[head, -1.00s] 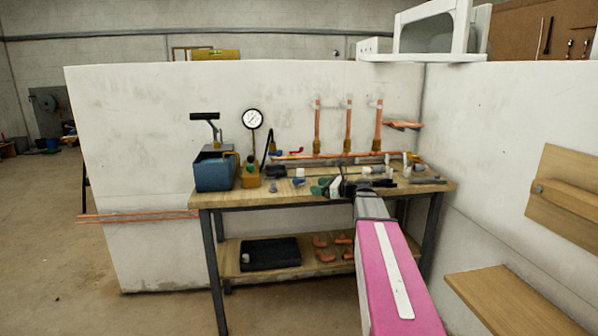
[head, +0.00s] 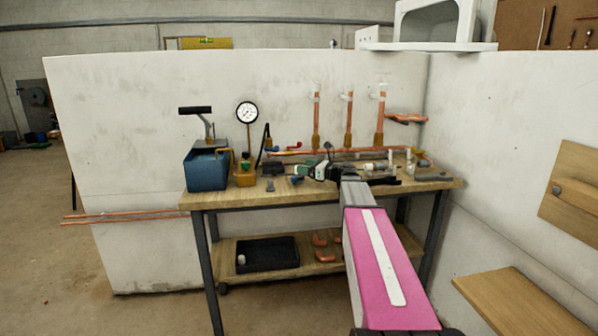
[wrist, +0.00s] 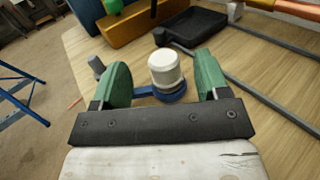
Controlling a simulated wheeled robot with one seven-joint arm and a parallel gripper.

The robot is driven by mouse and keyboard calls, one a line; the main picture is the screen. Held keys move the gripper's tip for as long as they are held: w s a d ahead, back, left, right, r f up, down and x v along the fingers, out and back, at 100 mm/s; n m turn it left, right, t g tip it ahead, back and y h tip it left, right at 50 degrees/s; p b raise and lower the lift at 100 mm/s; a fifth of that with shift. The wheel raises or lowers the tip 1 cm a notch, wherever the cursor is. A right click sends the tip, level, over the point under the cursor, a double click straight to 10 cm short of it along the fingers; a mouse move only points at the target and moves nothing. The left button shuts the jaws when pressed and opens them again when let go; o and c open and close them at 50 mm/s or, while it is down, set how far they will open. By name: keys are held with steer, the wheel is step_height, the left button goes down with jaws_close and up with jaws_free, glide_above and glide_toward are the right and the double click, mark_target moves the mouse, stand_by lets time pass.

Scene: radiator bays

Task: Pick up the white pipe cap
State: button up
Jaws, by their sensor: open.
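The white pipe cap (wrist: 165,68) stands upright in the wrist view, a short white cylinder with a rounded top. It is between the two green fingers of my open gripper (wrist: 163,84), with a gap visible on each side. A blue part (wrist: 162,96) shows just below the cap; I cannot tell whether they touch. In the head view my gripper (head: 318,171) is low over the workbench (head: 235,199), near its middle. I cannot make out the cap for certain there.
A blue box-shaped tool (head: 206,170) and a pressure gauge (head: 247,113) stand at the bench's left. Copper pipes (head: 348,120) rise along the back. A black tray (wrist: 193,27) lies beyond the cap. A white wall (head: 480,140) closes the right side.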

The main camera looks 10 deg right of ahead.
steer(key=shift+x, duration=2.65)
steer(key=shift+f, duration=0.15)
steer(key=c, duration=1)
